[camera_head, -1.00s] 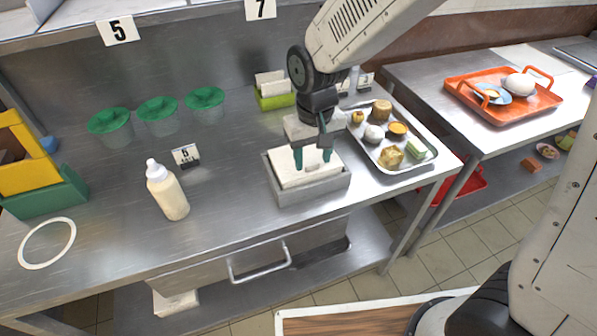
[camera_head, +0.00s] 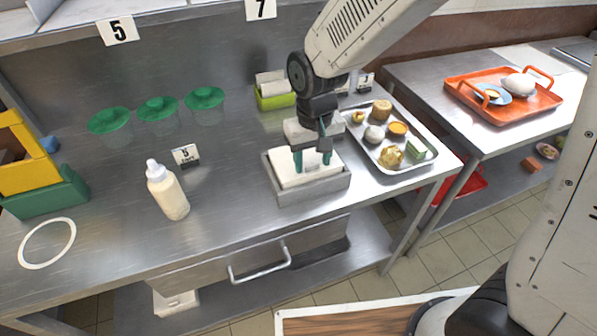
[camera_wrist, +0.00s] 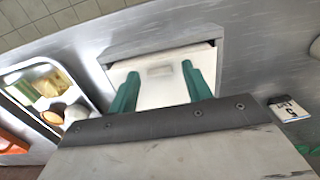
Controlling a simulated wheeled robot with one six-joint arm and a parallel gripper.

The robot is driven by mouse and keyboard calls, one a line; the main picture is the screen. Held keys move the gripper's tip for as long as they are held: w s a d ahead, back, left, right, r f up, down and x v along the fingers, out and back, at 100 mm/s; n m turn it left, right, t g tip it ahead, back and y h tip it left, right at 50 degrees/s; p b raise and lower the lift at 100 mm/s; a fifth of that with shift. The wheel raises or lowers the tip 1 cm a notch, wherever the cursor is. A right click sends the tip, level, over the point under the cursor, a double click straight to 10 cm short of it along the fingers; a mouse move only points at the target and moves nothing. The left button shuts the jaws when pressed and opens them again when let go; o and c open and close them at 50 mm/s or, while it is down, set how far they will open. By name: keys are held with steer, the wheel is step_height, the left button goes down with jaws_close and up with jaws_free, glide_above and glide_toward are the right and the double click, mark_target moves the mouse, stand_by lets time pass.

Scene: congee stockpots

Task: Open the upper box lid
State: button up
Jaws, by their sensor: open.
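A grey metal box (camera_head: 312,190) with a white lid (camera_head: 284,172) sits on the steel counter near its front edge. The lid lies flat within the box rim. A small raised handle (camera_wrist: 160,71) shows on the lid in the wrist view. My gripper (camera_head: 312,166) points down just over the lid, its two green fingers open on either side of the handle. In the wrist view my gripper (camera_wrist: 158,86) has the handle between and beyond its fingertips, with gaps to both. Whether the fingertips touch the lid I cannot tell.
A tray of food (camera_head: 408,160) stands close to the right of the box. A cream bottle (camera_head: 168,190), a white ring (camera_head: 47,243) and green-lidded cups (camera_head: 158,112) are to the left. A green container (camera_head: 274,97) stands behind. A drawer handle (camera_head: 260,264) juts out below the counter.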

steer(key=shift+f, duration=0.55)
steer(key=shift+r, duration=0.25)
stand_by(0.4)
steer(key=shift+c, duration=0.2)
steer(key=c, duration=0.4)
